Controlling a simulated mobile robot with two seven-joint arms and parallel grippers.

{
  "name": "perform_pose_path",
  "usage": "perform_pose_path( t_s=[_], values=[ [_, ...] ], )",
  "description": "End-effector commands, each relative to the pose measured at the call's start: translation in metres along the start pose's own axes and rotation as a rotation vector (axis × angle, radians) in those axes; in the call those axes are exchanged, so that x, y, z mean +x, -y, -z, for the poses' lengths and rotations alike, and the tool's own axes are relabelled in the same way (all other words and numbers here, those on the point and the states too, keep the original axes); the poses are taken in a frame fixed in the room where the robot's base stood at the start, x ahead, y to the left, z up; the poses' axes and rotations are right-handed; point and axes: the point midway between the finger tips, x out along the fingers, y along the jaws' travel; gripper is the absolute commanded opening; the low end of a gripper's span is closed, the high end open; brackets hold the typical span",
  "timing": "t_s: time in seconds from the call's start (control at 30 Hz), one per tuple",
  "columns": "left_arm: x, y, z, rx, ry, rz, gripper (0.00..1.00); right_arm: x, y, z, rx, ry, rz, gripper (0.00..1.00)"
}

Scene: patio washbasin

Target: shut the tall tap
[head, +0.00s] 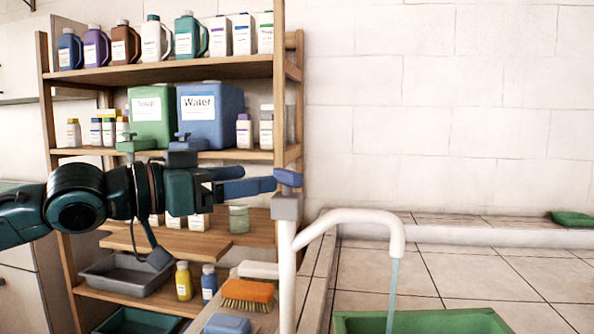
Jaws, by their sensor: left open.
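The tall tap (288,265) is a white upright pipe with a curved spout that bends over to the right. A grey block (287,206) and a blue handle (288,178) sit at its top. A stream of water (392,290) runs from the spout into a green basin (425,321). My left gripper (258,182) reaches in from the left at the height of the handle. It is open, with its blue fingers pointing right and the longer-looking one ending close beside the handle. I cannot tell whether they touch. My right gripper is out of view.
A wooden shelf (165,74) with bottles and canisters stands behind my left arm. A brush (247,292) and a blue block (227,324) lie on the ledge left of the tap. The tiled counter (480,275) right of the tap is mostly clear.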

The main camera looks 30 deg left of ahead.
Motion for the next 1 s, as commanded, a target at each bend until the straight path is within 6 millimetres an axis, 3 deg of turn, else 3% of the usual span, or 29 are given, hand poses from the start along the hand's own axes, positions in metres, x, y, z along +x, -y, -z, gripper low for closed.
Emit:
perform_pose_path(
  t_s=[0.5, 0.8, 1.0],
  values=[
    [0.050, 0.001, 0.005, -0.008, -0.010, 0.005, 0.80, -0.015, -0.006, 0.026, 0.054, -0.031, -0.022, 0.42],
    [0.085, 0.002, 0.004, -0.006, -0.008, 0.007, 0.80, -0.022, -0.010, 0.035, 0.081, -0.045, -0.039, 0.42],
    [0.096, 0.002, 0.003, -0.003, -0.006, 0.008, 0.80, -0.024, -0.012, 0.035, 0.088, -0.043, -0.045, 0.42]
  ],
)
